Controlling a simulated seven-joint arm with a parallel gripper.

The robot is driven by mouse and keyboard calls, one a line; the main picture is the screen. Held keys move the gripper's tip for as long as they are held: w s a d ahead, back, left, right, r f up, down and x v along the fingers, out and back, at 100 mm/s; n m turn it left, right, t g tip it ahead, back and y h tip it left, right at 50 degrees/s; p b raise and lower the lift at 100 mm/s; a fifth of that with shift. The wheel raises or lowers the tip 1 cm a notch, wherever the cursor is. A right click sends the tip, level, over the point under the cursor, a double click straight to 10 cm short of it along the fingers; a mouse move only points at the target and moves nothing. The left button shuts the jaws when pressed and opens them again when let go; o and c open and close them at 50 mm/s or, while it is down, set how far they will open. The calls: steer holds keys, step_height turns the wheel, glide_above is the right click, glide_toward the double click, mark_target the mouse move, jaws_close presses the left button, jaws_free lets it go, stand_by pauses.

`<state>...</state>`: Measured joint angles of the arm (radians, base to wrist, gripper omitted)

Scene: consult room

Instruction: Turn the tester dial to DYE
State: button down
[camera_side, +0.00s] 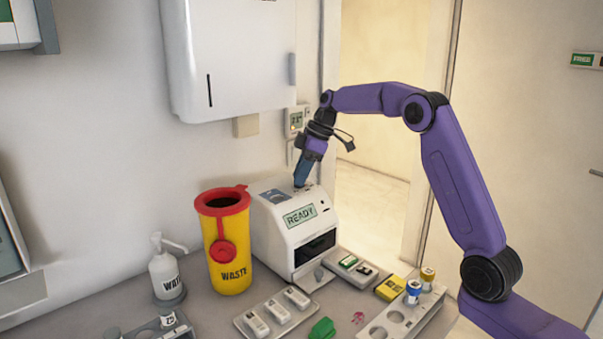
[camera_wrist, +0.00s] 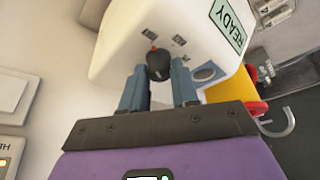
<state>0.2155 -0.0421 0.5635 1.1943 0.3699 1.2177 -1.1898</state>
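The tester (camera_side: 290,235) is a white box with a READY screen (camera_side: 300,215), standing on the counter by the wall. Its dial (camera_wrist: 158,64) is a dark knob with a small red-orange mark, on the tester's top face. Small labels (camera_wrist: 179,40) beside it are too small to read. My gripper (camera_side: 301,184) points down at the tester's top. In the wrist view its two blue fingers (camera_wrist: 159,76) stand apart, one on each side of the dial, close to it. I cannot tell whether they press on it. In the side view the fingers hide the dial.
A yellow waste bin (camera_side: 229,250) with a red rim stands just left of the tester. A wall dispenser (camera_side: 235,60) hangs above.

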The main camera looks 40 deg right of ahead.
steer(key=shift+m, duration=0.3)
steer(key=m+h, duration=0.1)
steer(key=m, duration=0.1)
steer(key=m+t, duration=0.1)
steer(key=m, duration=0.2)
steer(key=shift+s+a+h, duration=0.1)
steer(key=shift+a+h, duration=0.05)
steer(key=shift+h, duration=0.25)
steer(key=m+h, duration=0.1)
steer(key=m, duration=0.2)
steer(key=m+h, duration=0.1)
steer(key=m, duration=0.2)
steer(key=shift+a+m+t+h, duration=0.2)
steer(key=shift+m+t+h, duration=0.1)
steer(key=shift+t, duration=0.1)
steer(key=m+h, duration=0.1)
steer(key=m, duration=0.1)
steer(key=m+h, duration=0.1)
steer(key=m, duration=0.2)
steer(key=shift+a+m+g, duration=0.1)
steer(key=shift+m+g, duration=0.2)
steer(key=shift+g, duration=0.1)
steer(key=m+g, duration=0.1)
steer(key=m, duration=0.2)
steer(key=m+g+h, duration=0.1)
steer(key=m, duration=0.2)
steer(key=shift+a, duration=0.1)
steer(key=c, duration=0.9)
jaws_free()
steer(key=shift+w, duration=0.2)
